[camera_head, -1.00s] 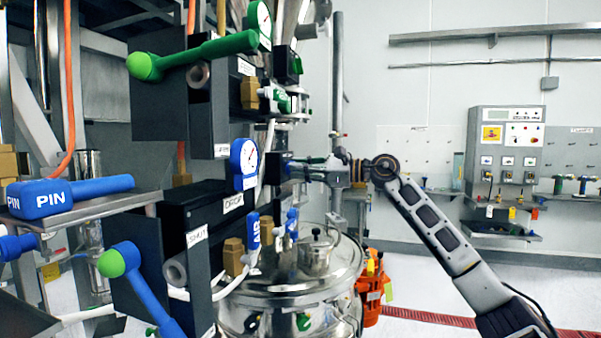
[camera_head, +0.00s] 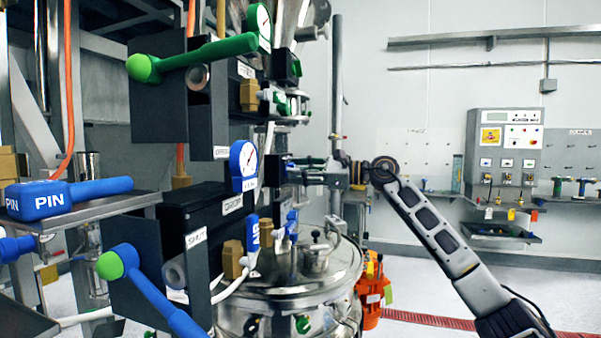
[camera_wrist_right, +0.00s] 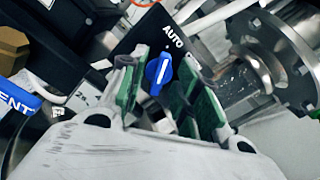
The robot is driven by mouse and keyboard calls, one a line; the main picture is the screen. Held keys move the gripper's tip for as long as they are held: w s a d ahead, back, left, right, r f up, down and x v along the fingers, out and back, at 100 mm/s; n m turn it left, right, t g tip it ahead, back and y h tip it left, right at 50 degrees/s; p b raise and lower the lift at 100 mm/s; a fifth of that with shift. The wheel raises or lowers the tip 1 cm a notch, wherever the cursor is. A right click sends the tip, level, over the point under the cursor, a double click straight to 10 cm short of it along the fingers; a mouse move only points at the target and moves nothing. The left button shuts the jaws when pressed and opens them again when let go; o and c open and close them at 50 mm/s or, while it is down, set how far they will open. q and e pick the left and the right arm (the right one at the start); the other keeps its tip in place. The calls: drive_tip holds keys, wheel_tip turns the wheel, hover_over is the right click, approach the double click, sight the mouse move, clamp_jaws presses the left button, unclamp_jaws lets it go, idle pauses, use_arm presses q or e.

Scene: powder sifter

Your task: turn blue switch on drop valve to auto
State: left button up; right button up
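In the head view my right gripper (camera_head: 294,168) reaches left to a small black box (camera_head: 274,171) behind the blue-rimmed gauge (camera_head: 243,165). The switch cannot be made out there. The drop valve housing (camera_head: 212,212) carries a DROP label. My left gripper is not in view.
A blue lever with a green ball end (camera_head: 111,265) juts forward at lower left. A green lever (camera_head: 190,56) crosses above. A blue PIN handle (camera_head: 65,197) lies on a shelf. The steel vessel (camera_head: 300,283) stands below the gripper. Open floor lies to the right.

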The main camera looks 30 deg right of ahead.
drive_tip(key=shift+s+d, duration=0.1)
drive_tip(key=shift+d, duration=0.05)
drive_tip(key=v, duration=1.1)
drive_tip(key=shift+s, duration=0.3)
idle(1.2)
drive_tip(key=shift+d, duration=0.15)
idle(0.5)
